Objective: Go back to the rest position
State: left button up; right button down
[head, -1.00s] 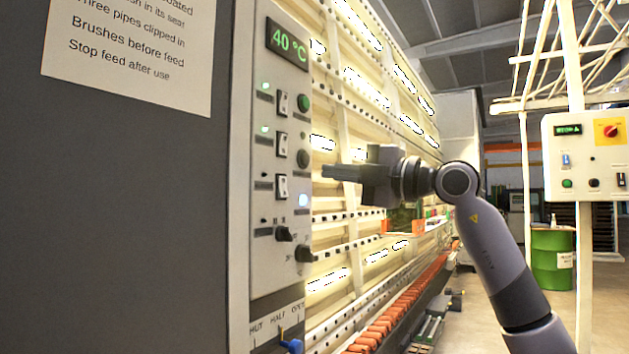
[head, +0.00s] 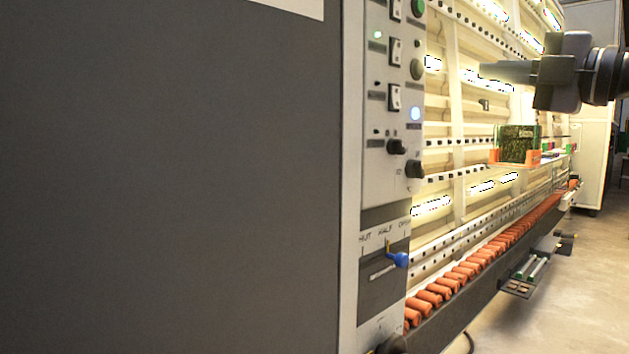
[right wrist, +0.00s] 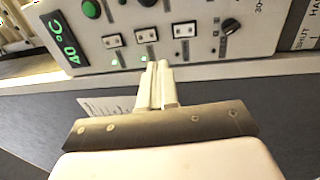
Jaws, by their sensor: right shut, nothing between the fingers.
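My right gripper (head: 492,71) is at the upper right of the head view, its arm coming in from the right edge. Its fingers point left and are together, with nothing between them. In the right wrist view the shut fingers (right wrist: 156,82) point at the control panel (right wrist: 185,35), with a visible row of switches, a green button and a lit 40 °C display. In the head view the panel (head: 385,185) stands left of the gripper. I cannot tell the distance between fingertips and panel. My left gripper is not in view.
A dark cabinet wall (head: 170,190) fills the left. A blue-handled lever (head: 398,259) sits low on the panel. Orange rollers (head: 470,268) run along the machine's foot. An orange holder (head: 540,158) with a dark green block (head: 518,143) is further back. Clear floor (head: 540,325) lies at lower right.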

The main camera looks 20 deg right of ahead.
jog(key=w+a+f+n+y, duration=0.2)
jog(key=w+a+f+y, duration=0.2)
jog(key=a+f+y, duration=0.9)
notch_tip(320, 180, down, 27)
jog(key=s+d+m+t+h, duration=0.1)
jog(key=m+h, duration=1.1)
jog(key=s+d+m+h, duration=0.1)
jog(key=d+m+h, duration=0.1)
jog(key=m+h, duration=0.95)
jog(key=s+a+f+g, duration=0.1)
jog(key=s+f+g, duration=0.3)
jog(key=f, duration=0.4)
jog(key=s+a+f+g, duration=0.1)
jog(key=s+f+g, duration=0.2)
jog(key=s+f, duration=0.35)
jog(key=s+a+f+g+y, duration=0.2)
jog(key=s+a+f+g, duration=0.15)
jog(key=s+f, duration=0.35)
jog(key=s+a+f+g+y, duration=0.1)
jog(key=s+a+f+g, duration=0.3)
jog(key=s, duration=0.4)
jog(key=w+a+f+n+t+y+p, duration=0.1)
jog(key=w+f+t+y+p, duration=0.1)
jog(key=w+f+t, duration=0.3)
jog(key=shift+w+a+f+t+p, duration=0.2)
jog(key=shift+w+f+t+p, duration=0.1)
jog(key=shift+w+t+p, duration=0.35)
jog(key=shift+r, duration=0.1)
